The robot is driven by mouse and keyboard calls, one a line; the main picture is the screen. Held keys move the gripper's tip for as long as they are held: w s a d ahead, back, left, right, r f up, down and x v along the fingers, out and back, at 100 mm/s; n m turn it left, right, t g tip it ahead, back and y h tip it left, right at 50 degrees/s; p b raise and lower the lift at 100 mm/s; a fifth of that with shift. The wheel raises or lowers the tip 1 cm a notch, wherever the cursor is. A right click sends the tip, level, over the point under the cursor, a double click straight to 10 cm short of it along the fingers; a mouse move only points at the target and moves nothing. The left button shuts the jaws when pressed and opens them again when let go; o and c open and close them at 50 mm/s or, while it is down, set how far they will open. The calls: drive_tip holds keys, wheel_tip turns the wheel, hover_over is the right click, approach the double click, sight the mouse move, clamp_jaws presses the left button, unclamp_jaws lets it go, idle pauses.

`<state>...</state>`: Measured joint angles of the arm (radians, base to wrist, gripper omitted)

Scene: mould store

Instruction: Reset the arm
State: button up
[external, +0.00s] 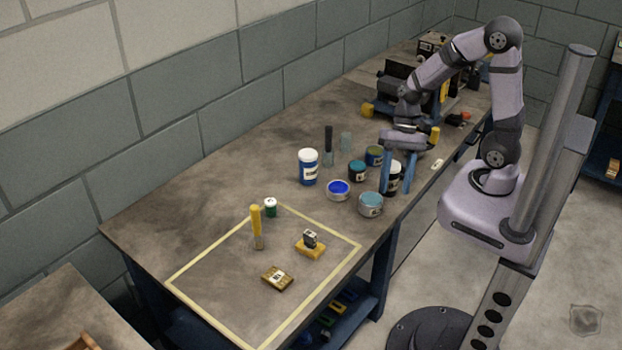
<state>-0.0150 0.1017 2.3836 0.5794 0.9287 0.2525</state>
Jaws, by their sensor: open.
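My gripper (396,176) is at the end of my arm on the right side of the external view. Its two blue fingers point down and are spread apart. They are over or beside a dark jar with a white label (395,176), which shows partly behind and between them. I cannot tell how high the fingertips are above the bench. The gripper does not appear to hold anything. The upper arm is raised and bent at the elbow, over the right edge of the workbench (215,185).
A blue jar with white lid (308,168), open blue pot (338,190), teal tin (370,205) and other small jars stand near the gripper. Machinery (400,80) stands behind.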

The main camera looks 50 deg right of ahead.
drive_tip(key=s+d+r+n+t+h+p, duration=0.1)
drive_tip(key=d+r+n+h+p, duration=0.4)
drive_tip(key=d, duration=0.6)
wheel_tip(320, 180, up, 2)
drive_tip(key=shift+s+d+r+n+t+p, duration=0.1)
drive_tip(key=shift+s+d+n+t+p, duration=0.3)
drive_tip(key=shift+n, duration=0.8)
